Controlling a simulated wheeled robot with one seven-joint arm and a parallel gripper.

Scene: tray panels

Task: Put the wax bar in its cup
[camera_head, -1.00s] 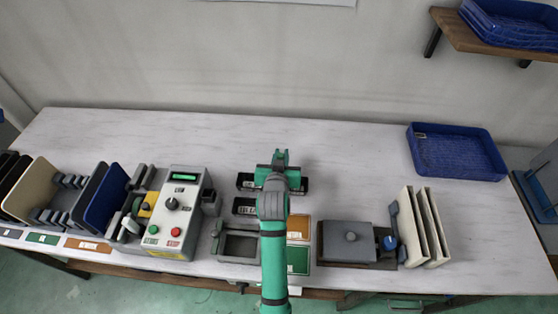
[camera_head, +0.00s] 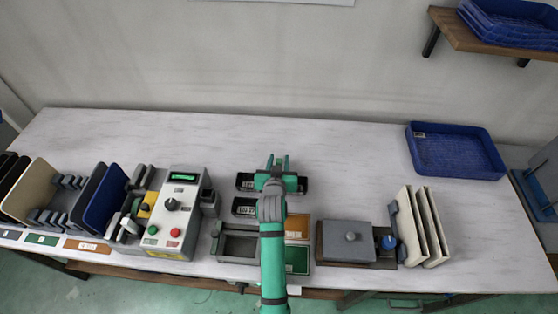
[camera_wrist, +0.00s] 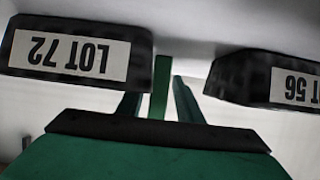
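My gripper (camera_head: 278,162) is over the back of the black label boxes near the table's middle. Its two teal fingers stand apart, and the wrist view shows them at both sides of a narrow green bar (camera_wrist: 158,85). I cannot tell for sure whether this bar is the wax bar, and the fingers do not clearly press on it. In the wrist view a black box marked LOT 72 (camera_wrist: 68,54) is at the left and one marked LOT 56 (camera_wrist: 268,78) is at the right, both upside down. I cannot make out which cup belongs to the bar.
A control box (camera_head: 172,212) with knob and buttons stands left. A grey open tray (camera_head: 237,246) and orange and green panels are in front. A grey lidded block (camera_head: 347,242) and cream panels (camera_head: 420,228) are right. A blue basket (camera_head: 455,152) is back right; the back table is mostly clear.

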